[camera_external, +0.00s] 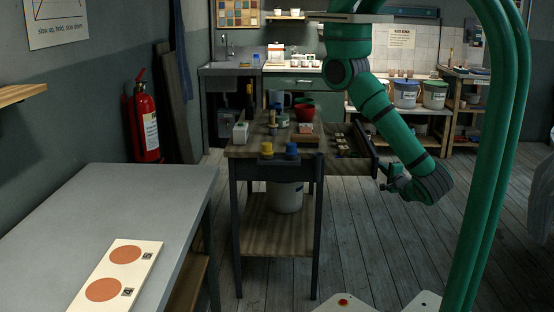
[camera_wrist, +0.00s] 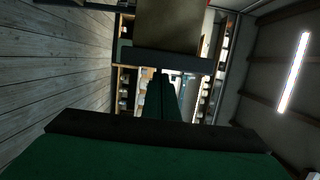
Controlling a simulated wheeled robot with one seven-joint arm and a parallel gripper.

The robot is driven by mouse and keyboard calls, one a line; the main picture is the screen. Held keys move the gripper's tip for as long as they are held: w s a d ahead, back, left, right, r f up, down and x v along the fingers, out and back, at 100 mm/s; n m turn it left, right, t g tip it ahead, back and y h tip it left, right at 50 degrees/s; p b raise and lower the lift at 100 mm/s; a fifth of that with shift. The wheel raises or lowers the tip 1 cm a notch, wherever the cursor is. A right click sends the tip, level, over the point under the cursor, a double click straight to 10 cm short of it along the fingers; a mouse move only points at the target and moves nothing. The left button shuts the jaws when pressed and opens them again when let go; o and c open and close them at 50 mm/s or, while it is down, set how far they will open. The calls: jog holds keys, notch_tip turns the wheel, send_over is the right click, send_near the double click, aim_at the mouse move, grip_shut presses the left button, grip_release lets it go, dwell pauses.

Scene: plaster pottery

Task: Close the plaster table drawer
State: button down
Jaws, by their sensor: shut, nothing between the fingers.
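The plaster table (camera_external: 250,152) stands in the middle of the external view, with a wooden top and dark legs. Its drawer (camera_external: 366,150) is pulled out to the right, showing small items inside. My gripper (camera_external: 384,178) is just right of the drawer's dark front panel, at about its lower edge. I cannot tell whether it touches the panel. In the wrist view my gripper's fingers (camera_wrist: 159,76) are together and empty. A dark bar (camera_wrist: 180,59), apparently the drawer front, crosses the picture just beyond the fingertips.
Bottles, cups and a red bowl (camera_external: 305,112) stand on the tabletop. A white bucket (camera_external: 286,197) is on the lower shelf. A grey table (camera_external: 175,195) with a sample board is at the left. The floor right of the drawer is clear.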

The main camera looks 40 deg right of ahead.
aim_at(337, 167)
jog(key=shift+w+a, duration=0.2)
jog(key=shift+w, duration=0.05)
jog(key=w+a, duration=1.7)
jog(key=shift+w+a, duration=0.35)
jog(key=shift+w+a, duration=0.15)
jog(key=s+d, duration=0.3)
jog(key=shift+s+d, duration=0.15)
jog(key=shift+s, duration=0.05)
jog(key=v, duration=1)
jog(key=shift+s+d, duration=0.15)
